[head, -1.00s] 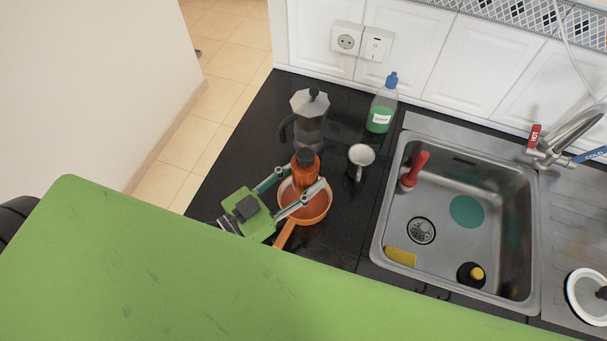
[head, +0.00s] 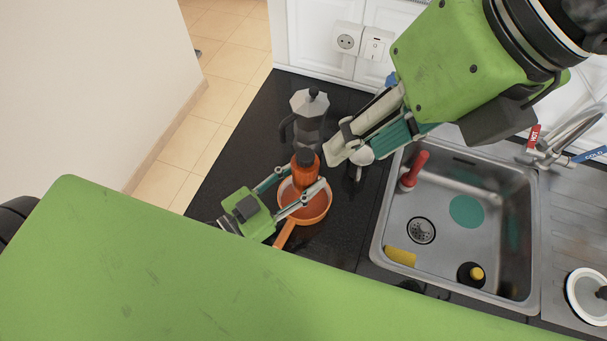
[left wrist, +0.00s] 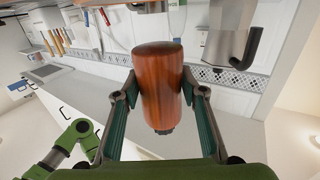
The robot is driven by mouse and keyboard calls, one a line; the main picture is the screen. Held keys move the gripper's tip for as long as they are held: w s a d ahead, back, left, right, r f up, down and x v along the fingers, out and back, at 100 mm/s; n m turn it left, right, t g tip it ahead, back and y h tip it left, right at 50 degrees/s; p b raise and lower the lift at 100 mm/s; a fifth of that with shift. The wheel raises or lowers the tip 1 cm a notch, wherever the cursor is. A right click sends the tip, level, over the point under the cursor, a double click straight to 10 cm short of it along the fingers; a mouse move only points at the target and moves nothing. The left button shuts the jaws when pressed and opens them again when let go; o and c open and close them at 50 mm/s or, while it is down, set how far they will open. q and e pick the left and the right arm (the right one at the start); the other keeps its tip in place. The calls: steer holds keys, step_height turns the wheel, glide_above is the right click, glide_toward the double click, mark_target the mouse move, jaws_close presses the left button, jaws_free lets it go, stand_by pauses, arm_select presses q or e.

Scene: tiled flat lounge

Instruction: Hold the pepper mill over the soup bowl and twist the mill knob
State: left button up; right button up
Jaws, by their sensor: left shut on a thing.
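The pepper mill (head: 305,177) is an orange-brown wooden cylinder with a dark knob (head: 305,157) on top. My left gripper (head: 303,180) is shut on it, one finger on each side. It holds the mill over the orange soup bowl (head: 314,213), which has a handle towards the front. In the left wrist view the mill (left wrist: 158,85) stands between the two fingers. My right gripper (head: 338,152) reaches in from the upper right, its fingertips just right of the knob and apart from it. Its fingers overlap from this angle, so their opening is unclear.
A moka pot (head: 309,118) stands behind the mill. The dark counter (head: 235,155) is clear on the left.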

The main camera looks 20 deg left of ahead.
steer(key=w+a+f+n+h, duration=0.3)
steer(key=a+f+n, duration=0.3)
steer(key=a+f, duration=0.15)
steer(key=n+h, duration=0.2)
steer(key=n, duration=0.2)
glide_above(306, 155)
steer(key=shift+g, duration=0.3)
steer(key=f, duration=0.5)
steer(key=shift+a+f, duration=0.2)
steer(key=shift+f, duration=4.6)
steer(key=shift+d, duration=0.1)
steer(key=shift+f, duration=0.1)
steer(key=shift+c, duration=1.2)
steer(key=shift+n, duration=0.3)
